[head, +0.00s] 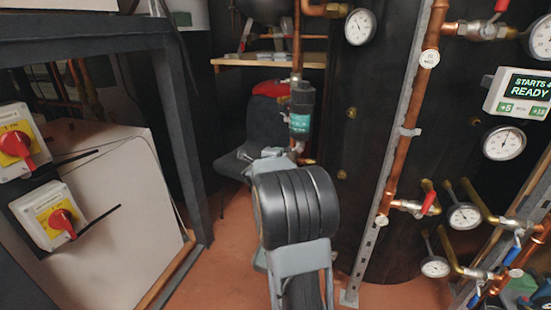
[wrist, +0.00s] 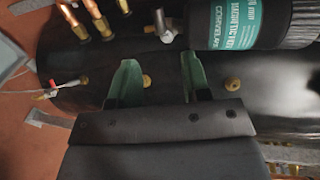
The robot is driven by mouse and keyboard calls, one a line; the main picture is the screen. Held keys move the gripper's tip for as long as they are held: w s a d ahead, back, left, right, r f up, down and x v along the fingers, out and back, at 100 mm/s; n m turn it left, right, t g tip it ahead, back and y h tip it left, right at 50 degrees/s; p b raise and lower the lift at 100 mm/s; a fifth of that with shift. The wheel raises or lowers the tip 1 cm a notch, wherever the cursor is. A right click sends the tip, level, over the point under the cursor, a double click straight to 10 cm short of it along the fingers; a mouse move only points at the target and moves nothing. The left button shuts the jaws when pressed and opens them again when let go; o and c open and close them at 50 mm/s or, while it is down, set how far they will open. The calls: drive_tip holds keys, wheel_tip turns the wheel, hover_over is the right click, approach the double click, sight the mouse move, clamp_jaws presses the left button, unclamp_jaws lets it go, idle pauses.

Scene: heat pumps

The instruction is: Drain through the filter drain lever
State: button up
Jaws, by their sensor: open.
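The filter (head: 302,110) is a black cylinder with a teal label, upright on a copper pipe in the middle of the head view. In the wrist view the filter (wrist: 250,22) lies across the top right. A small silver fitting with a pale lever-like end (wrist: 163,27) sits at the filter's left end; I cannot tell for certain that it is the drain lever. My gripper (wrist: 160,68) has two green fingers, apart and empty, pointing towards this fitting without visibly touching it. In the head view my own arm hides most of the gripper and the space below the filter.
A large dark tank (head: 350,130) stands behind the filter. A copper pipe (head: 407,120) on a grey rail, gauges (head: 465,216) and a red-handled valve (head: 428,203) are at the right. Red-and-yellow switches (head: 60,218) and a dark frame (head: 182,130) are at the left. Copper pipe ends (wrist: 98,18) are near the fingers.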

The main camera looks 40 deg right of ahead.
drive_tip(key=shift+v, duration=1.05)
drive_tip(key=a+r+n+t+y+p, duration=0.4)
drive_tip(key=a+r+n+y+p, duration=0.7)
drive_tip(key=a+r+n+p, duration=0.85)
drive_tip(key=s+a+r+n+g+y+p, duration=0.1)
drive_tip(key=s+a+r+n+g+p, duration=0.1)
drive_tip(key=s+a+n+p, duration=0.1)
drive_tip(key=s+a+r+n+g+y+p, duration=0.1)
drive_tip(key=s+a+r+n+g+p, duration=0.2)
drive_tip(key=s+p, duration=0.4)
drive_tip(key=s+a+r+n+g+p, duration=0.2)
drive_tip(key=s+a+n+g+p, duration=0.1)
drive_tip(key=s+a, duration=0.4)
drive_tip(key=s+n+p, duration=0.1)
drive_tip(key=s, duration=0.2)
drive_tip(key=shift+s+r+y+p, duration=0.15)
drive_tip(key=shift+s+y+p, duration=0.1)
drive_tip(key=shift+y+p, duration=0.15)
drive_tip(key=shift+n, duration=0.25)
